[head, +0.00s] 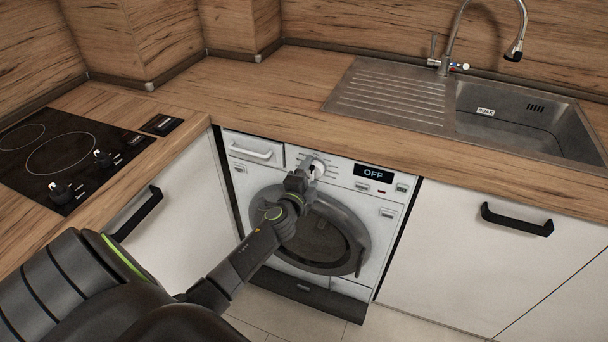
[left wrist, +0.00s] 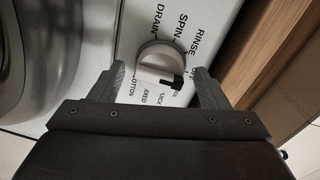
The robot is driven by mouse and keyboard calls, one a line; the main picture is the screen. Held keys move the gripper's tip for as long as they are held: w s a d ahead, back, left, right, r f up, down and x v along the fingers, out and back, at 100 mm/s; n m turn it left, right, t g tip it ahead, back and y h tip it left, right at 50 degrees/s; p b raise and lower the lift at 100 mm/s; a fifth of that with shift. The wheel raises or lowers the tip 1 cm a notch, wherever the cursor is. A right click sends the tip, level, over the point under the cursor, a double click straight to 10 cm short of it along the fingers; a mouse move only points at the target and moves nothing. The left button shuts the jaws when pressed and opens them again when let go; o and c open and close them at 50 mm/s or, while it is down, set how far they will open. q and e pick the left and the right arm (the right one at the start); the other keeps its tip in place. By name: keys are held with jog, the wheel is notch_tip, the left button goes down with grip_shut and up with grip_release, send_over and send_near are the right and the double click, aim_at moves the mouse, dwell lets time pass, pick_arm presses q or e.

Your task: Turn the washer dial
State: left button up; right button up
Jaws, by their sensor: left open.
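The washer (head: 375,235) is a white front-loader under the counter, with its round door shut. Its display (head: 373,174) reads OFF. The dial (head: 317,165) is on the upper panel, partly hidden by my left gripper (head: 307,169) in the head view. In the left wrist view the dial (left wrist: 160,62) is a round white-grey knob with a black pointer mark, ringed by words such as DRAIN, SPIN and RINSE. My left gripper (left wrist: 158,82) is open there, with one finger on each side of the dial. I cannot tell whether the fingers touch it. My right gripper is not in view.
A detergent drawer (head: 252,151) is left of the dial. The wooden counter (head: 270,95) overhangs the washer. A cooktop (head: 65,155) is at left, a steel sink (head: 520,120) at right. A cabinet with a black handle (head: 517,219) stands right of the washer.

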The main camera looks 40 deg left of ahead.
pick_arm(q)
jog(key=v, duration=1.7)
jog(key=shift+s, duration=0.2)
jog(key=shift+d, duration=0.1)
